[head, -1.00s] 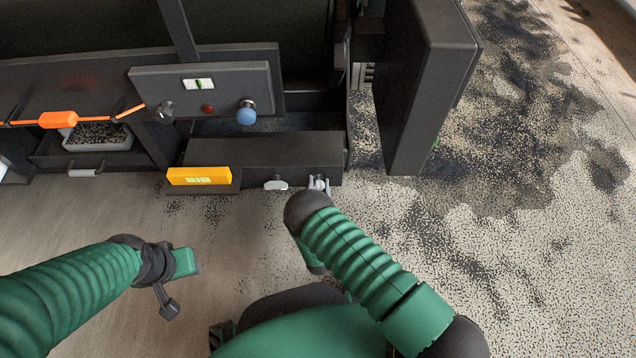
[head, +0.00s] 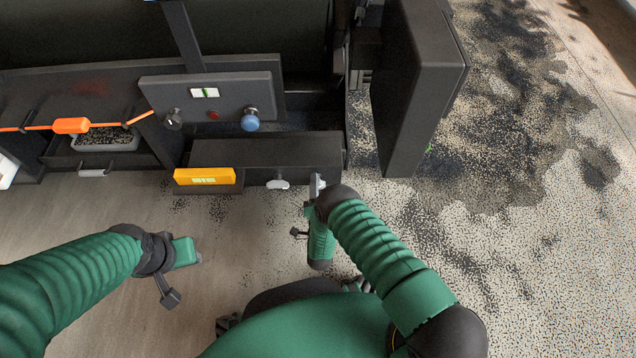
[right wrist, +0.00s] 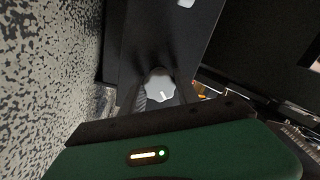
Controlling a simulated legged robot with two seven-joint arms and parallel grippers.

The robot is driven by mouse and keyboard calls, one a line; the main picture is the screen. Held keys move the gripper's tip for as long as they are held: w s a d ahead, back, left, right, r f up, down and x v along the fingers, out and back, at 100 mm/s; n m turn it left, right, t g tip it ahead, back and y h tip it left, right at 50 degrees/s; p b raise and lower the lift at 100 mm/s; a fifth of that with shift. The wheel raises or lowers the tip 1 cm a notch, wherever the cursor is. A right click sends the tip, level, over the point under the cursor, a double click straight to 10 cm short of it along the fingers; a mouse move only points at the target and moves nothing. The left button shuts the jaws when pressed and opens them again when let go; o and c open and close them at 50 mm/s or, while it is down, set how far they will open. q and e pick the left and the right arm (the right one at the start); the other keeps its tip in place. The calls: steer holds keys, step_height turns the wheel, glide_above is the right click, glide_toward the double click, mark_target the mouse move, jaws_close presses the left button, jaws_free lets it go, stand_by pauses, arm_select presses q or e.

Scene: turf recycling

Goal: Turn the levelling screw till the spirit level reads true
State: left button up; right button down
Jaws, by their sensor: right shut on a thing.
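The yellow spirit level (head: 204,177) sits at the left end of the dark beam's front face; its pale green window shows, but the bubble is too small to read. The levelling screw's pale fluted knob (right wrist: 160,84) shows in the right wrist view, with a short white mark on its face. My right gripper (right wrist: 160,97) is shut on it, one finger on each side. In the head view my right gripper (head: 317,184) is at the beam's right end, with the knob mostly hidden. My left gripper (head: 186,253) is low at left, away from the beam; its fingers are unclear.
A pale handle-like piece (head: 279,184) is on the beam (head: 265,150) left of my right gripper. Above is a panel with a blue knob (head: 250,120) and a red button (head: 213,115). A tall dark post (head: 410,90) stands at right. Floor in front is open.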

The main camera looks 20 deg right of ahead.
steer(key=shift+s+d+f, duration=0.1)
steer(key=shift+s+f, duration=0.05)
steer(key=c, duration=0.9)
jaws_free()
